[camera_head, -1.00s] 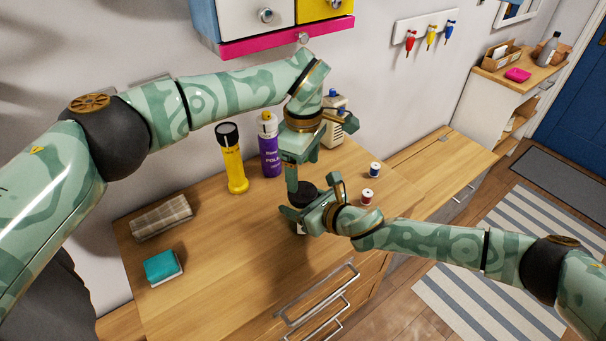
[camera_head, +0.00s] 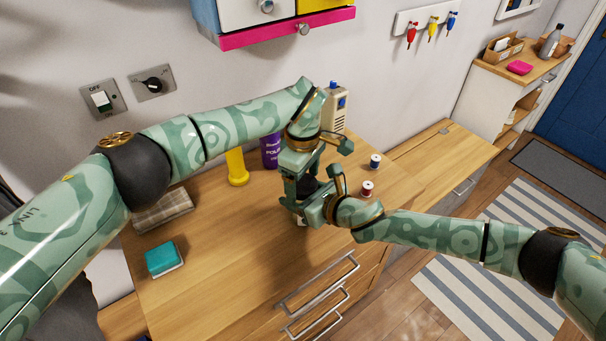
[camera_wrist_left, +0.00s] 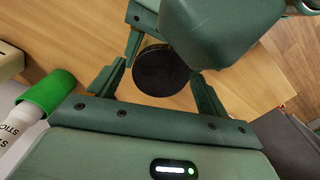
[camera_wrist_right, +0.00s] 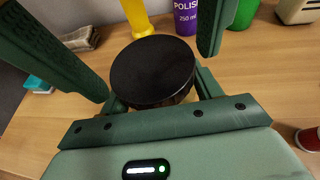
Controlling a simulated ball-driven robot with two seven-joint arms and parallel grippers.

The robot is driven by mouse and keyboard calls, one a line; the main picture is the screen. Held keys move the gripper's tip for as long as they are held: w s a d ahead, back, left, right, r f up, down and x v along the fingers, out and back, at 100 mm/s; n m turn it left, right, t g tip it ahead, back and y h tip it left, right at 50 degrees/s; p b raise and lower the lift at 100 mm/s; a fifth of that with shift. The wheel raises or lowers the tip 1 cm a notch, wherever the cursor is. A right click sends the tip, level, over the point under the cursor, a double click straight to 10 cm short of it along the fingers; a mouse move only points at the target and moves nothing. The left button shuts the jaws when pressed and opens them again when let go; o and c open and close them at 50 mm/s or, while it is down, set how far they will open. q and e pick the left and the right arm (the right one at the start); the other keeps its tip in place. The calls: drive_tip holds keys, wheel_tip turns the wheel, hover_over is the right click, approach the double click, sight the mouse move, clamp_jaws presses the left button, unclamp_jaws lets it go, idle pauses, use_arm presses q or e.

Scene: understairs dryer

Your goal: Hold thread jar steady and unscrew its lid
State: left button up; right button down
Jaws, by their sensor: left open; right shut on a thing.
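The thread jar's round black lid (camera_wrist_right: 152,70) shows clearly in the right wrist view, on top of the upright jar. The lid is also in the left wrist view (camera_wrist_left: 160,72) and shows as a dark patch in the head view (camera_head: 307,187). My right gripper (camera_head: 312,207) is shut on the jar's body below the lid; the body is mostly hidden. My left gripper (camera_head: 303,178) comes down from above and is open. Its fingers stand on two sides of the lid, with gaps visible in the left wrist view.
Behind are a yellow torch (camera_head: 236,168), a purple polish can (camera_head: 270,152) and a beige device (camera_head: 334,110). Two thread spools (camera_head: 367,188) stand at right. The front worktop (camera_head: 235,265) is clear.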

use_arm(q)
drive_tip(key=c, duration=1)
drive_tip(key=n, duration=0.3)
drive_tip(key=shift+n, duration=0.3)
drive_tip(key=o, duration=1.1)
drive_tip(key=shift+c, duration=0.2)
drive_tip(key=shift+r, duration=0.1)
